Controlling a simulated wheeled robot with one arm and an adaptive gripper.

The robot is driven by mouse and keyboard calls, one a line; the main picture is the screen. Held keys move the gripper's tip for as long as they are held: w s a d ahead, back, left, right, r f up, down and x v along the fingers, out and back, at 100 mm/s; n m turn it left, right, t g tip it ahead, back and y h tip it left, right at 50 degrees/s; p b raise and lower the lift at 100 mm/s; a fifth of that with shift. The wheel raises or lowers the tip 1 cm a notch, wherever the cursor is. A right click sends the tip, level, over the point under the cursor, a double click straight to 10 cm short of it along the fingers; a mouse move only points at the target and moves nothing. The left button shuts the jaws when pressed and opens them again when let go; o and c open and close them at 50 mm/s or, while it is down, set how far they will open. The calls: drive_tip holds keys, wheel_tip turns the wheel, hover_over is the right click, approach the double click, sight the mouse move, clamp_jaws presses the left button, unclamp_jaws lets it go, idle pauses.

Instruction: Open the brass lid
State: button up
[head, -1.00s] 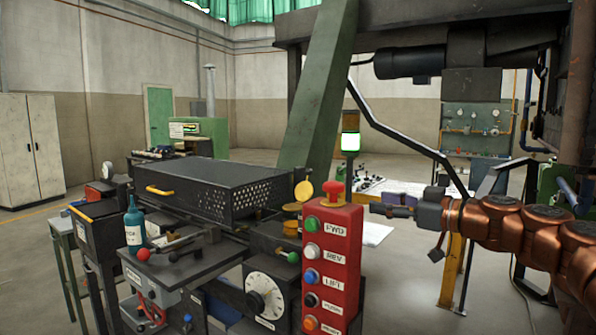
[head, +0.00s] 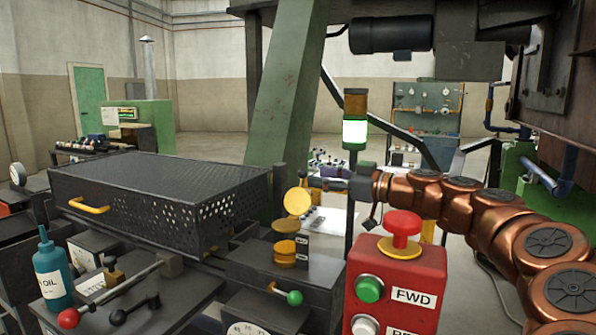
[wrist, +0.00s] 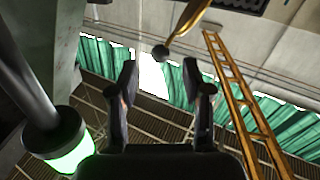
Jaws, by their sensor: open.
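In the head view, a round brass disc (head: 297,201) stands tilted up on the dark box right of the perforated black cover. Two flatter brass discs, an upper one (head: 286,228) and a lower one (head: 284,248), sit just below it. I cannot tell which of them is the brass lid. My gripper (head: 314,178) reaches in from the right, close to the raised disc's upper right in the picture; I cannot tell if they touch. In the wrist view my gripper (wrist: 160,80) has its two fingers apart, with nothing between them. No brass disc is clear there.
A red button box (head: 395,285) stands front right, close to my arm. A lit green lamp (head: 355,132) stands on a post near my gripper. The black perforated cover (head: 165,200), a teal oil bottle (head: 52,275) and red- and green-knobbed levers crowd the left and front.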

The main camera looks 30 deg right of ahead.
sight(303, 174)
drive_tip(key=shift+p+x, duration=0.65)
drive_tip(key=shift+x, duration=2.1)
clamp_jaws()
